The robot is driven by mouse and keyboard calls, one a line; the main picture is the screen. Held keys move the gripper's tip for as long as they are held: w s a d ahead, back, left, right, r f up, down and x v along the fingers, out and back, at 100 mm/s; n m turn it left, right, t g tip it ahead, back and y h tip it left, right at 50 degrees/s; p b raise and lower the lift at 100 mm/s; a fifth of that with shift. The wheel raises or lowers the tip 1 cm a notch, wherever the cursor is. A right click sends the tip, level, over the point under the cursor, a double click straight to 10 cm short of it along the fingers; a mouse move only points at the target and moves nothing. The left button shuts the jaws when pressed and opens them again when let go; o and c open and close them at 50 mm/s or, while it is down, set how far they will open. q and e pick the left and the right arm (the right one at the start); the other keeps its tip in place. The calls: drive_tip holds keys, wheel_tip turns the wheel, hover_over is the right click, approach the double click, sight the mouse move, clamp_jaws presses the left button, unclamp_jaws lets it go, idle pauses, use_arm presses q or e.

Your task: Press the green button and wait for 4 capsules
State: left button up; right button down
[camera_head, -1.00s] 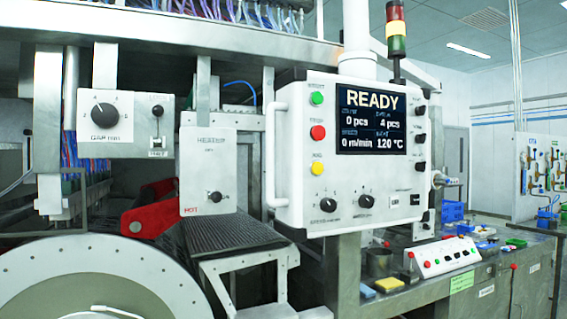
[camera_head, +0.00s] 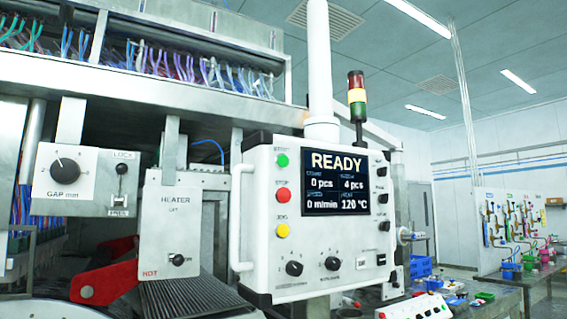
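The white control panel (camera_head: 320,255) hangs from a pipe in the middle of the head view. Its green button (camera_head: 282,160) is at the upper left of the panel, above a red button (camera_head: 283,195) and a yellow button (camera_head: 283,231). The screen (camera_head: 349,184) reads READY, 0 pcs, 4 pcs, 0 m/min and 120 °C. No capsules can be made out. Neither of my grippers shows in the view.
A heater box (camera_head: 168,230) and a gap-dial box (camera_head: 80,180) stand left of the panel. A black ribbed chute (camera_head: 190,296) lies below the heater. A signal tower (camera_head: 357,95) rises behind the panel. A bench with a small button box (camera_head: 415,308) is at lower right.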

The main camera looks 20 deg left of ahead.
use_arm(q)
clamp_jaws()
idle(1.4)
